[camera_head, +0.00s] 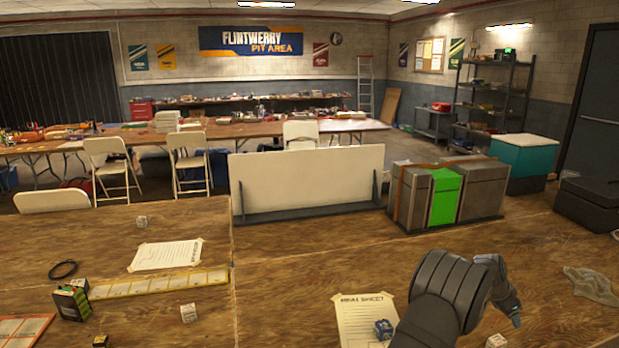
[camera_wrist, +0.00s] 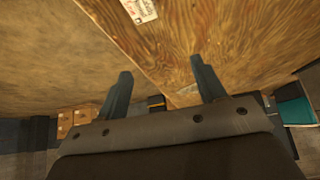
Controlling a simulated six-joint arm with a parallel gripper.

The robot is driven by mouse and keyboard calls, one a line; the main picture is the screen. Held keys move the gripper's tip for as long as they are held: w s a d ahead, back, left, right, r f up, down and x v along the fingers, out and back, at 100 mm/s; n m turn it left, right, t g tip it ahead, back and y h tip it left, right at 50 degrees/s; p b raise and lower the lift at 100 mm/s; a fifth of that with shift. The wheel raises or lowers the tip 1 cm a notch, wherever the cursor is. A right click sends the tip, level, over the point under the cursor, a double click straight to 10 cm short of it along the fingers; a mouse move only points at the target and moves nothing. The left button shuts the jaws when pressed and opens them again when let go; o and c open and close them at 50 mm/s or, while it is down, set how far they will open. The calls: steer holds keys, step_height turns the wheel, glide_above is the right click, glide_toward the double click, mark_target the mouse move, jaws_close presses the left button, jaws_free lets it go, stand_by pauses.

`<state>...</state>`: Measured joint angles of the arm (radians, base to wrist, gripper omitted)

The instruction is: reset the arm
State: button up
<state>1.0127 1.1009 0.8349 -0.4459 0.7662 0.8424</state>
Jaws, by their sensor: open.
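My arm rises from the lower right in the head view, bent over the right part of the wooden table. My gripper (camera_head: 516,320) is at its end, to the right of a taped paper sheet (camera_head: 362,318). In the wrist view my gripper (camera_wrist: 162,80) shows two dark fingers spread apart with nothing between them. They are above the wooden tabletop (camera_wrist: 225,30). Part of the paper sheet may be hidden behind my arm in the head view.
A grey box with a green panel (camera_head: 446,195) and a white upright board (camera_head: 307,183) stand at the back edge. A clear crumpled bag (camera_head: 592,284) lies at right. On the left are a ruler strip (camera_head: 158,283), small cubes and a black ring (camera_head: 63,269).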

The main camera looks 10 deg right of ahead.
steer(key=shift+s+d+f, duration=0.1)
steer(key=shift+s+d, duration=0.15)
steer(key=shift+d, duration=0.7)
